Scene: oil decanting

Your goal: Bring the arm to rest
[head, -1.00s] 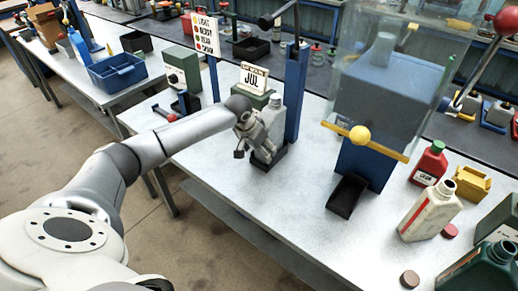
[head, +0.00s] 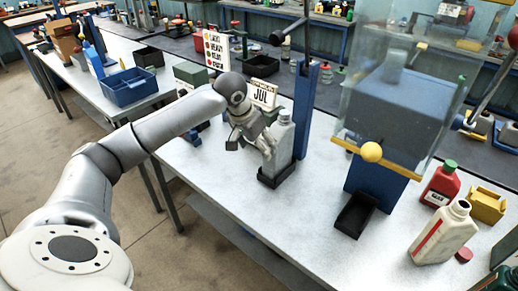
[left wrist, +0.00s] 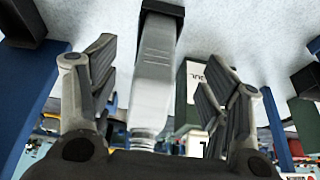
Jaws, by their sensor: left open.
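My left gripper (head: 252,140) is open beside the grey bottle (head: 284,138), at the bottle's left in the head view. The bottle stands upright in a small black holder (head: 276,176) at the foot of a blue post. In the left wrist view, which is upside down, the grey bottle (left wrist: 153,70) shows between the spread fingers of my left gripper (left wrist: 157,85), with space on both sides. Whether the fingers are still around it or just short of it is hard to tell. My right gripper is not in view.
A blue post (head: 307,108) and a JUL calendar (head: 263,95) stand close to the bottle. A blue press with a clear guard (head: 385,70) stands to the right. A cream jug (head: 443,236) and red bottle (head: 440,184) are farther right. The front of the table is clear.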

